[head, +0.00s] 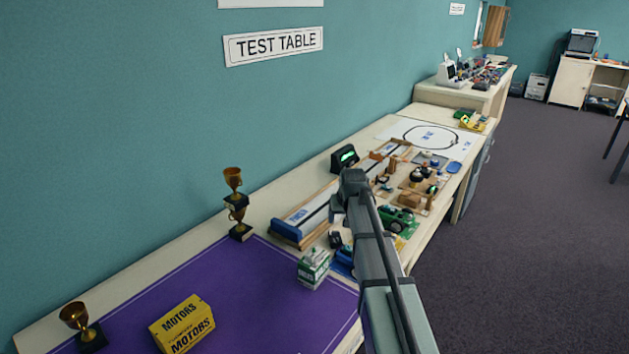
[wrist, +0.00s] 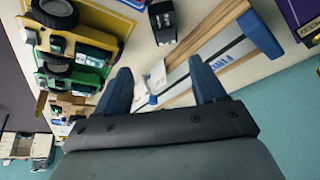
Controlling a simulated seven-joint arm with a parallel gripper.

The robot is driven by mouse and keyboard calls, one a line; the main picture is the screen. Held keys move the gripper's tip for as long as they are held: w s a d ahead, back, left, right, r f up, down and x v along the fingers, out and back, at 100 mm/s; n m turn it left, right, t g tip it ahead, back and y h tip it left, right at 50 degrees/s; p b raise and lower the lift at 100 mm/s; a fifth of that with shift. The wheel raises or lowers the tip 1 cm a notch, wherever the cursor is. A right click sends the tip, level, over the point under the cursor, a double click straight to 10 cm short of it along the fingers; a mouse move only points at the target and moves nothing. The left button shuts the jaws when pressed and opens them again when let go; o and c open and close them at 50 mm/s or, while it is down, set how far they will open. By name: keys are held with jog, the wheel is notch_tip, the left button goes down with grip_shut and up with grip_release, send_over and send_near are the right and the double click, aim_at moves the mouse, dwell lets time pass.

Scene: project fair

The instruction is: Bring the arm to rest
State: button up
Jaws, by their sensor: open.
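My arm (head: 375,255) reaches out from the bottom of the head view over the long cream table (head: 145,262). Its far end is above the table, beside a wooden track (head: 308,212) with a blue end block (head: 287,229). In the wrist view my gripper (wrist: 160,70) is open, its two dark fingers apart with nothing held between them. Past the fingers lie the track's wooden edge and its blue end block (wrist: 262,34). In the head view the fingers cannot be made out clearly against the arm.
A green toy vehicle (head: 398,219) stands right of my arm; green (wrist: 78,82) and yellow (wrist: 80,42) ones show in the wrist view. A green-white box (head: 313,268), yellow motors box (head: 182,325) and trophies (head: 240,232) stand around the purple cloth (head: 245,300). Open floor lies right.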

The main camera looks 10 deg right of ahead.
jog(key=s+d+f+m+t+h, duration=0.1)
jog(key=d+m+t+h, duration=0.4)
jog(key=d, duration=2)
jog(key=s+d+f+m+g+y, duration=0.1)
jog(key=s+f, duration=0.9)
jog(key=f, duration=0.3)
jog(key=s+d+f+m+g, duration=0.1)
jog(key=s+d+f+g, duration=0.1)
jog(key=s+f, duration=0.9)
jog(key=s+a+f+n+g+y, duration=0.2)
jog(key=s+a+f+g, duration=0.1)
jog(key=s+a+f, duration=0.4)
jog(key=s+a+f+n+g+y, duration=0.1)
jog(key=s+a+f+g, duration=0.1)
jog(key=s+a+f, duration=0.6)
jog(key=s+a+f+n+g, duration=0.2)
jog(key=s+a+f+g, duration=0.1)
jog(key=s+a, duration=0.5)
jog(key=s+a+f+n+g+y, duration=0.1)
jog(key=s+a+f+n+g, duration=0.1)
jog(key=s+a+g, duration=0.3)
jog(key=s+a+f, duration=0.1)
jog(key=s+a, duration=0.3)
jog(key=s, duration=0.4)
jog(key=shift+s+a, duration=0.15)
